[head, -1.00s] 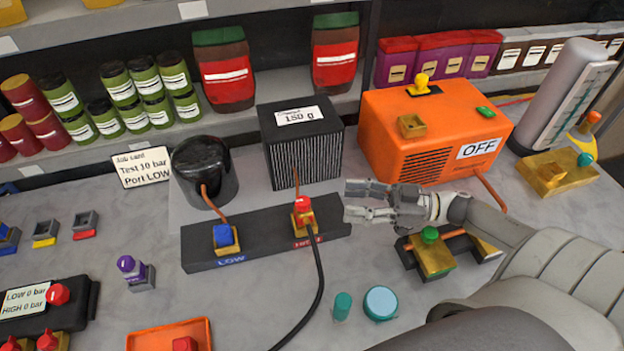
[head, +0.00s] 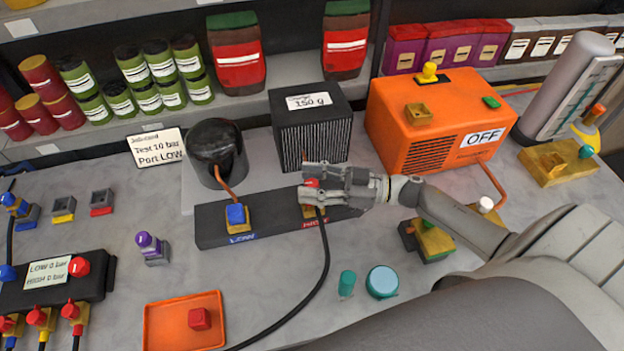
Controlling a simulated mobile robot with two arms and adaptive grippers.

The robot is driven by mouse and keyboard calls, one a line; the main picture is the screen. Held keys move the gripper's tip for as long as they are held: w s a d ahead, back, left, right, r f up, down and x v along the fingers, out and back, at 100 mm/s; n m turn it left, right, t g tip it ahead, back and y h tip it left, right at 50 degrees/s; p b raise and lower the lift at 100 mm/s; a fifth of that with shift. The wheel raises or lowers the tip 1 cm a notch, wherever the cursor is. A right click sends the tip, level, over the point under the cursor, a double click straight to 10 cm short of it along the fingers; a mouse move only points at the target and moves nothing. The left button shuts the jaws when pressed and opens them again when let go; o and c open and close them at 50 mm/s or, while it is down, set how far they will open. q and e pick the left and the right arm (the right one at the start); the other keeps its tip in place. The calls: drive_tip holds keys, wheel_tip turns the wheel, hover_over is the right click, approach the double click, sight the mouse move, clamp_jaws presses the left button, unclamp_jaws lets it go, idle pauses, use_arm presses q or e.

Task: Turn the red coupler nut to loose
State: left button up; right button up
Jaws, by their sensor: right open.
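The red coupler nut (head: 311,183) sits on the brass fitting at the right end of the black port bar (head: 268,222), by the HIGH label. A black hose (head: 325,250) runs from this fitting down toward the front. My right gripper (head: 306,180) reaches in from the right, open. Its fingers lie on the far and near sides of the nut and partly hide it and the fitting. I cannot tell whether the fingers touch it. My left gripper is not in view.
A blue nut (head: 236,214) sits on the LOW port, left of the gripper. The black finned box (head: 311,140) stands close behind the fingers. The orange unit marked OFF (head: 435,115) is behind my right arm. An orange tray (head: 160,322) lies in front.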

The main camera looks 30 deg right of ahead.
drive_tip(key=shift+c, duration=0.8)
drive_tip(key=c, duration=0.9)
drive_tip(key=n+g+b, duration=0.1)
drive_tip(key=n+g+y+b, duration=0.1)
drive_tip(key=g+b, duration=0.1)
drive_tip(key=n+g+y+b, duration=0.1)
drive_tip(key=g+b, duration=0.1)
drive_tip(key=shift+f+n, duration=0.25)
drive_tip(key=shift+n, duration=0.05)
drive_tip(key=shift+r+n+g+y+b, duration=0.15)
drive_tip(key=shift+n+g+y+b, duration=0.3)
drive_tip(key=shift+g+b, duration=0.35)
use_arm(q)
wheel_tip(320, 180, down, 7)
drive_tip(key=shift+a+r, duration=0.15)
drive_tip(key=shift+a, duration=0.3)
use_arm(e)
drive_tip(key=shift+r, duration=0.1)
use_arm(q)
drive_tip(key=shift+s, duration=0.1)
